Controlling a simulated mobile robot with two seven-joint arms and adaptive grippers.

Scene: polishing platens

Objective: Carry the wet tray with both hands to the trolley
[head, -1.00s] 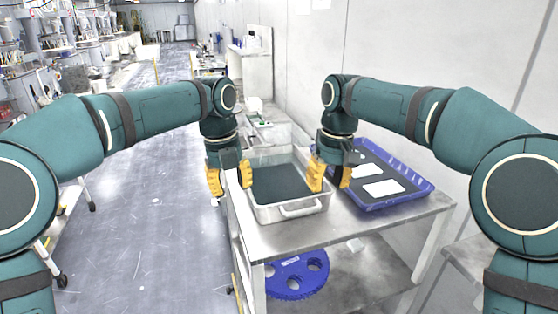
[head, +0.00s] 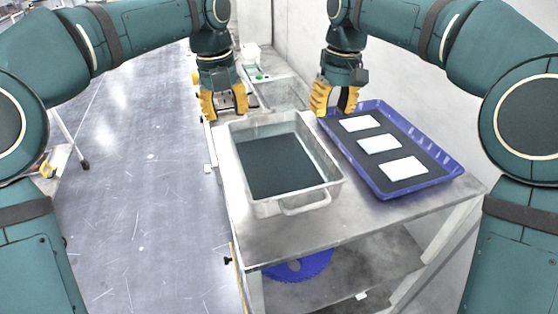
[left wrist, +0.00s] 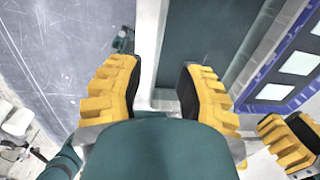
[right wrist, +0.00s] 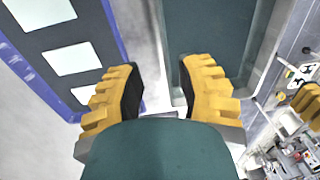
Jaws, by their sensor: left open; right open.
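A grey metal tray (head: 262,206) with a dark, wet-looking inside stands on a steel table, its near handle facing me. My left gripper (head: 224,108) is open and empty above the tray's far left corner. In the left wrist view its fingers (left wrist: 158,90) are apart, with the tray's left wall between and beyond them. My right gripper (head: 334,108) is open and empty beyond the tray's far right corner, close to the blue tray. In the right wrist view its fingers (right wrist: 160,88) are apart over the gap between the two trays. I cannot tell which thing is the trolley.
A blue tray (head: 445,172) with a dark mat and three white plates stands right of the grey tray. The steel table (head: 300,236) has bare room at its front. A blue disc (head: 300,268) lies on the lower shelf. Open floor (head: 150,220) lies left.

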